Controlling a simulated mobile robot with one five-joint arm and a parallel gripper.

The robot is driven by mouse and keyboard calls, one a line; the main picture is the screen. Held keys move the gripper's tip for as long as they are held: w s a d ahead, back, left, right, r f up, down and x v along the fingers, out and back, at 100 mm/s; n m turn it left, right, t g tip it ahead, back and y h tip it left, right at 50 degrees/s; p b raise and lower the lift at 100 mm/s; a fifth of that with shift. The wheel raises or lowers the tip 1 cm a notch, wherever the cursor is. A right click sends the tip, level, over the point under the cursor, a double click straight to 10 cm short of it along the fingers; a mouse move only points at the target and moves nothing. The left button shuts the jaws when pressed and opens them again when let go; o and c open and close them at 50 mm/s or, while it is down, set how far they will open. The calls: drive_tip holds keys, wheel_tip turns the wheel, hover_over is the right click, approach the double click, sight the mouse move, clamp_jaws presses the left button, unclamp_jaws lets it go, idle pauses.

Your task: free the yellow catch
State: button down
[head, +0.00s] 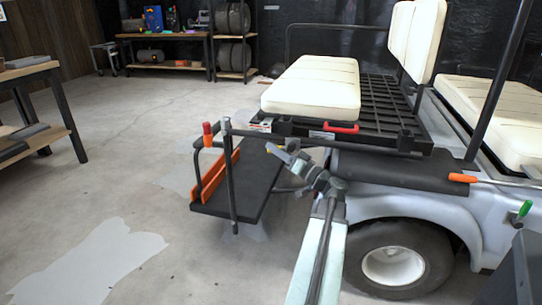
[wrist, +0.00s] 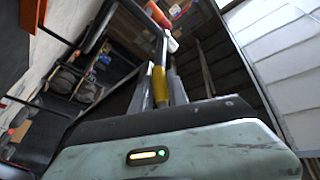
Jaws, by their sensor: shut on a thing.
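The yellow catch (wrist: 160,86) shows in the wrist view as a short yellow bar standing between the grey fingers of my gripper (wrist: 162,80). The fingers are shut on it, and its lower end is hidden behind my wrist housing. In the head view my gripper (head: 284,153) is at the cart's rear corner, above the dark fold-down platform (head: 248,178) and just below the front of the rear seat deck. The catch is too small and covered there to make out clearly.
A red-orange knob (head: 207,134) on a post and a grey upright bar (head: 229,180) stand left of my gripper. A red handle (head: 341,128) is on the deck edge. An orange-gripped lever (head: 463,178) and green knob (head: 525,208) are at right.

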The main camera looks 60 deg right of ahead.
drive_tip(key=shift+w+r, duration=0.1)
drive_tip(key=shift+w, duration=0.05)
drive_tip(key=c, duration=1.3)
unclamp_jaws()
